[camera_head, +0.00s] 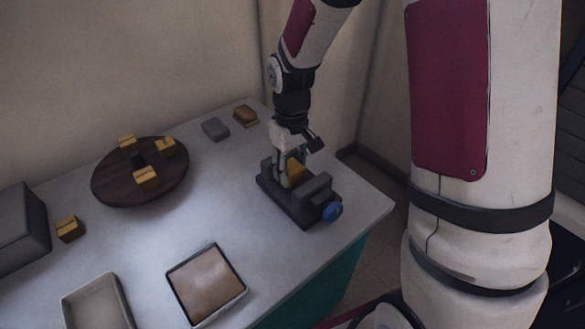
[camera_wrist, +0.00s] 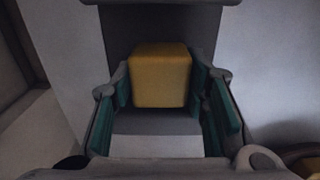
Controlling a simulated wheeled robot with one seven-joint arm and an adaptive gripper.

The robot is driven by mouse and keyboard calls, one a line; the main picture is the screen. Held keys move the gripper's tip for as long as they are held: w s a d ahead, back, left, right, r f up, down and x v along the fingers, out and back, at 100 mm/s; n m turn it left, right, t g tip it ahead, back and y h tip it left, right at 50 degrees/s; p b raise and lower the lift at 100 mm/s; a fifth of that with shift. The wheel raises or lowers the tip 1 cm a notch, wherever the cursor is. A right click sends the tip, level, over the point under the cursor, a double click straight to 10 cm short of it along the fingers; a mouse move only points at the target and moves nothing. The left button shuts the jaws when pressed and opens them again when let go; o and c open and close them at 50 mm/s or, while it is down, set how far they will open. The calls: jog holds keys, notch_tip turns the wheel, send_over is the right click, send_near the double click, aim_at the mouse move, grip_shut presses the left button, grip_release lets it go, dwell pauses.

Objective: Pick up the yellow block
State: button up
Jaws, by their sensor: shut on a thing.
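The yellow block (camera_wrist: 160,77) is between the two teal finger pads of my gripper (camera_wrist: 163,100) in the wrist view. In the head view the yellow block (camera_head: 296,169) shows partly, behind the fingers of my gripper (camera_head: 291,176). My gripper points down and is shut on the block. The block is at a dark grey vise (camera_head: 299,207) with a blue knob, in or just above the gap between its jaws. I cannot tell whether it touches the vise.
A round dark wooden board (camera_head: 112,186) holds several yellow blocks. Another yellow block (camera_head: 69,229) stands by a grey box (camera_head: 20,225). Two shallow trays (camera_head: 236,270) (camera_head: 70,307) lie at the front. A grey piece (camera_head: 215,129) and a brown piece (camera_head: 245,116) lie at the back.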

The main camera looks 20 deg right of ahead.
aim_at(292, 167)
jog(key=shift+r, duration=0.3)
jog(key=shift+r+p, duration=2.15)
jog(key=shift+r, duration=0.45)
jog(key=shift+r, duration=0.3)
jog(key=shift+s, duration=0.1)
